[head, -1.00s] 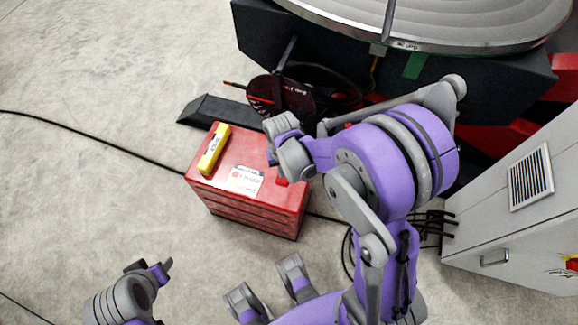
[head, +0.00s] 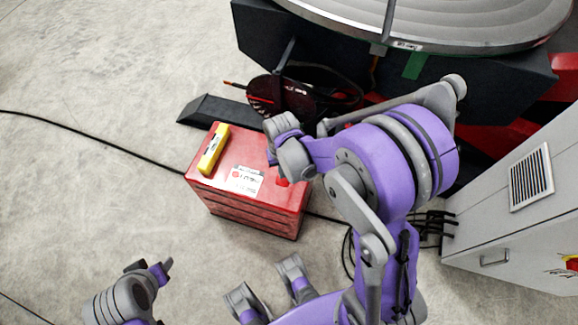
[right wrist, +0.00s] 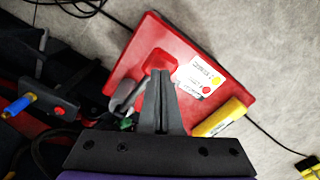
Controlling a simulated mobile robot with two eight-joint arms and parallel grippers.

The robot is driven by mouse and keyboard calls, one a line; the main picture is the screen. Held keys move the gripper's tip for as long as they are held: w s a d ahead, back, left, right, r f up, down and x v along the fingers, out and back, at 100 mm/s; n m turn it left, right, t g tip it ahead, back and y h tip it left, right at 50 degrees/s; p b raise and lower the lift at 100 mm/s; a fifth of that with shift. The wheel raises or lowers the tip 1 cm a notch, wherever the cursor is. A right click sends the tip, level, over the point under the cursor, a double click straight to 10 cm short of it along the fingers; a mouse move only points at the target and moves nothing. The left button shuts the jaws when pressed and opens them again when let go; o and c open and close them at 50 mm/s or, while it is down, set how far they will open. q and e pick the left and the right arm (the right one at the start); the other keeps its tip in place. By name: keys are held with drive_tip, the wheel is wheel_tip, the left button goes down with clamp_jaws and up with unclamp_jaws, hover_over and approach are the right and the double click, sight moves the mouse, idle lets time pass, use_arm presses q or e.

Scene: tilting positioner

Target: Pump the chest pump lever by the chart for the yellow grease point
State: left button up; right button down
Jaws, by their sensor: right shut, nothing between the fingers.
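The red chest (head: 250,218) stands on the floor, and its top also shows in the right wrist view (right wrist: 150,36). A white chart (head: 244,180) lies on its top; in the right wrist view the chart (right wrist: 196,72) has a yellow dot and a red dot. A red block (right wrist: 160,58) with a grey curved part (right wrist: 124,96) beside it shows near my fingertips; I cannot tell which part is the lever. My right gripper (right wrist: 160,78) is shut and empty over the chest; its contact is unclear. My left gripper (head: 162,271) is low at left, away from the chest, its jaws unclear.
A yellow tool (head: 213,150) lies on the chest top. A dark reel (head: 280,97) and the round positioner table (head: 450,22) stand behind. A grey cabinet (head: 525,225) is at right. A black cable (head: 90,146) crosses otherwise clear floor at left.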

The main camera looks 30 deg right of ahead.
sight(284, 182)
drive_tip(key=shift+f+b, duration=3)
drive_tip(key=shift+f, duration=0.8)
drive_tip(key=shift+r, duration=0.1)
wheel_tip(284, 182, up, 8)
drive_tip(key=p, duration=0.5)
drive_tip(key=shift+p, duration=0.35)
wheel_tip(284, 182, up, 6)
drive_tip(key=p, duration=0.4)
drive_tip(key=shift+r+p, duration=0.25)
drive_tip(key=shift+p, duration=0.1)
